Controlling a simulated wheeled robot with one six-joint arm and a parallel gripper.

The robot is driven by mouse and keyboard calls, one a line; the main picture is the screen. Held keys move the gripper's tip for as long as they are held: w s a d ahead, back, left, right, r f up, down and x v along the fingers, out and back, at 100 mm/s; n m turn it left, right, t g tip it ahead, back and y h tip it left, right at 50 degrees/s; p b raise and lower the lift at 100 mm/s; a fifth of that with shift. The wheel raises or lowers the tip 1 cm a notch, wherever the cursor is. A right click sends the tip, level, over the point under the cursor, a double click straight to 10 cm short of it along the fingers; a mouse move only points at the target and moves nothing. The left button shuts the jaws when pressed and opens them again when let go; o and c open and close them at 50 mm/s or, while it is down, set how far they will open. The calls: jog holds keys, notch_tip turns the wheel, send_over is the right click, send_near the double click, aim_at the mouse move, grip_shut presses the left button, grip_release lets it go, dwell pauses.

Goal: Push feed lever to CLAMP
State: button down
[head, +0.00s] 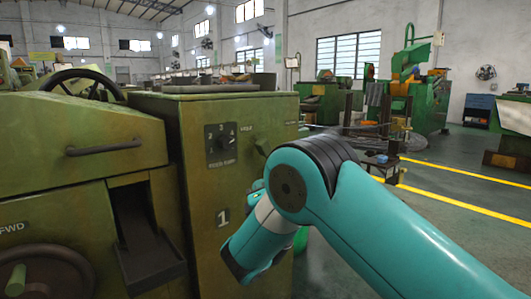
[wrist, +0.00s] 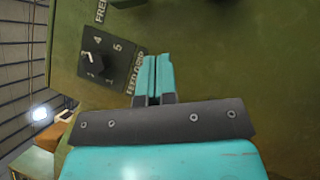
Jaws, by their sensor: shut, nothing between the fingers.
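The green machine cabinet (head: 240,110) stands at the centre of the head view. A short dark stub that looks like the feed lever (head: 262,147) shows on its front, just above my arm, under a small label too blurred to read. Its lower part may be hidden by my arm. I see no CLAMP label. In the wrist view my gripper (wrist: 154,78) has its two teal fingers together and empty, in front of the green panel (wrist: 220,60). A FREE label (wrist: 101,11) is at the top there; the lever is not visible. My arm hides the gripper in the head view.
A black numbered selector dial (head: 221,144) is left of the lever; it also shows in the wrist view (wrist: 104,60). A drawer handle (head: 104,146), an open chute (head: 145,235) and a handwheel (head: 45,275) are farther left. Open floor with yellow lines lies right.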

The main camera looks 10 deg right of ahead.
jog(key=p+x, duration=0.1)
jog(key=p, duration=0.4)
jog(key=p+x, duration=0.2)
jog(key=p, duration=0.3)
jog(key=shift+a+r, duration=0.1)
jog(key=shift+r, duration=0.3)
jog(key=shift+w+p, duration=0.15)
jog(key=shift+p, duration=0.8)
jog(key=shift+w+d+r+p, duration=0.3)
jog(key=shift+w+d+p, duration=0.25)
jog(key=shift+w, duration=0.25)
jog(key=shift+w+d+r+p, duration=0.3)
jog(key=shift+w+d+p, duration=0.15)
jog(key=shift+w+p, duration=0.25)
jog(key=shift+w+d+r+p, duration=0.35)
jog(key=shift+w+d+p, duration=0.2)
jog(key=shift+w, duration=0.3)
jog(key=shift+a+r, duration=0.15)
